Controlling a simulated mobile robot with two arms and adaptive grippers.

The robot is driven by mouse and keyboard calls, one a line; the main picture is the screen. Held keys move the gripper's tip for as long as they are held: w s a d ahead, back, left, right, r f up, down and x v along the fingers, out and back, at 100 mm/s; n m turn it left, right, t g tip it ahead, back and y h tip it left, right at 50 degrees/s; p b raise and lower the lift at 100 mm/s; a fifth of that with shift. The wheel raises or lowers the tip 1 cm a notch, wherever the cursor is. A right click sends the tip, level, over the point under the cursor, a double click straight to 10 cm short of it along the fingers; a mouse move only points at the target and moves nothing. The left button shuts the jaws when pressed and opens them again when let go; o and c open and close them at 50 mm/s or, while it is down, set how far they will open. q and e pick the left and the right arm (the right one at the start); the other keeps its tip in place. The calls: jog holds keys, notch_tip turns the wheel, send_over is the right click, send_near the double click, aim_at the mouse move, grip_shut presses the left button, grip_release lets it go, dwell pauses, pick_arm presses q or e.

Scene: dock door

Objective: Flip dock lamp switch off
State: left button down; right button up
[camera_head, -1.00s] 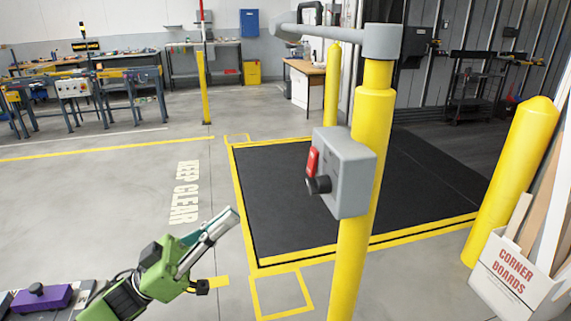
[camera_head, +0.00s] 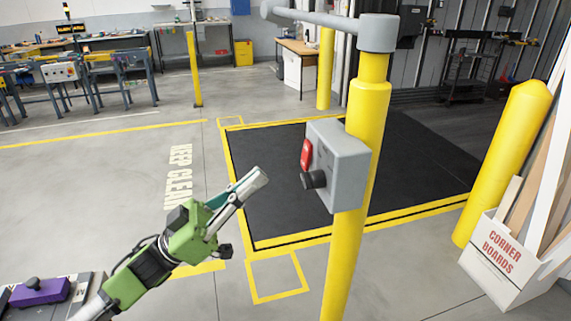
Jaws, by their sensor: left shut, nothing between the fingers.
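A grey switch box (camera_head: 341,166) is mounted on a yellow post (camera_head: 364,127). My right gripper does not show. The fine position of the switch is too small to tell.
A grey lamp arm (camera_head: 310,20) tops the post. A second yellow post (camera_head: 503,160) and a corner boards box (camera_head: 505,260) stand at right. A black mat (camera_head: 270,200) lies behind the switch post. The floor at left is open.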

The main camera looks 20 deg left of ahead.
aim_at(304, 161)
pick_arm(q)
jog(key=w+d, duration=0.1)
jog(key=d, duration=0.1)
jog(key=w+d+r+p, duration=0.1)
jog(key=w+d, duration=0.1)
jog(key=shift+d+r, duration=0.1)
jog(key=shift+r, duration=0.05)
jog(key=shift+w+d+f, duration=0.2)
jog(key=shift+d, duration=0.15)
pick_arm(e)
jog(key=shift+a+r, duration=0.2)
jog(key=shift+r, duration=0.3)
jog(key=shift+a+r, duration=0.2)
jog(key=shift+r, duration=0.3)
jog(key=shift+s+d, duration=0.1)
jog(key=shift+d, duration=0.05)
pick_arm(q)
jog(key=b, duration=0.1)
jog(key=f+h+b, duration=0.1)
jog(key=shift+w+d+t+b, duration=0.25)
jog(key=shift+d+t+b, duration=0.05)
jog(key=shift+d+b, duration=0.05)
jog(key=shift+r+p, duration=0.3)
jog(key=shift+p, duration=0.15)
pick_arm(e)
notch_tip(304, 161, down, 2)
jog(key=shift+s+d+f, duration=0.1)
